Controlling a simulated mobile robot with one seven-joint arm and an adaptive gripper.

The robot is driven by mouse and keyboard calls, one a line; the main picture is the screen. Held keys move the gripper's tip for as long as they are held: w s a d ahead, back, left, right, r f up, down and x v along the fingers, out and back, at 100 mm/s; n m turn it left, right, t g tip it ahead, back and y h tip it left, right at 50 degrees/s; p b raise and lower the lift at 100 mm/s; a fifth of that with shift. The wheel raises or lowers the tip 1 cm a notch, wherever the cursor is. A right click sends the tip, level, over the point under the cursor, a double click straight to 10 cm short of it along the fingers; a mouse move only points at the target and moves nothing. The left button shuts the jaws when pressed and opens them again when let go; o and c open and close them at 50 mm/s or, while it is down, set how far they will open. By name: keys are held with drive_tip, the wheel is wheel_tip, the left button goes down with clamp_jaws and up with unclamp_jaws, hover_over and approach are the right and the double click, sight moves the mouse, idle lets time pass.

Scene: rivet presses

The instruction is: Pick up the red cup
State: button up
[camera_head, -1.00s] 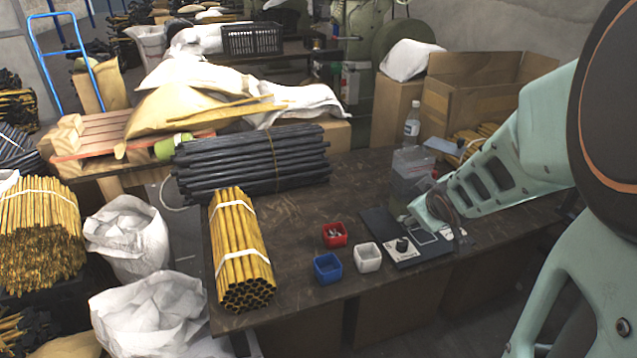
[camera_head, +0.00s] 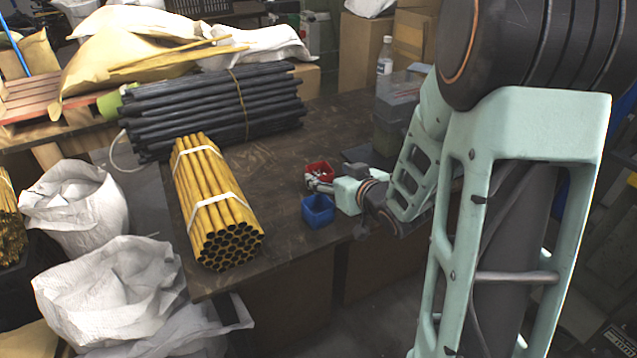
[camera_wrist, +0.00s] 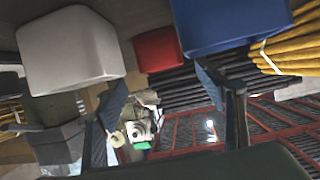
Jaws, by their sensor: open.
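The red cup (camera_head: 320,168) is a small square cup on the dark table, behind the blue cup (camera_head: 318,211). In the head view my gripper (camera_head: 318,184) is at the near side of the red cup and hides part of it; I cannot tell whether they touch. In the wrist view the red cup (camera_wrist: 158,48) shows at the top middle, beyond my open, empty fingers (camera_wrist: 165,88). The blue cup (camera_wrist: 225,22) is on its right there and a white cup (camera_wrist: 70,50) on its left.
Bundled yellow tubes (camera_head: 215,205) lie left of the cups, with black tubes (camera_head: 215,105) behind. A clear container (camera_head: 393,120) and a bottle (camera_head: 384,55) stand at the back right. The dark table (camera_head: 285,165) is bare between tubes and cups.

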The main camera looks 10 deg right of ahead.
sight(315, 168)
drive_tip(key=b+x, duration=0.1)
drive_tip(key=x, duration=0.1)
drive_tip(key=b+x, duration=0.1)
drive_tip(key=x, duration=0.2)
drive_tip(key=shift+s+a+f, duration=0.1)
drive_tip(key=shift+a, duration=0.15)
drive_tip(key=shift+w+f, duration=0.15)
drive_tip(key=shift+w, duration=0.35)
drive_tip(key=c, duration=1.1)
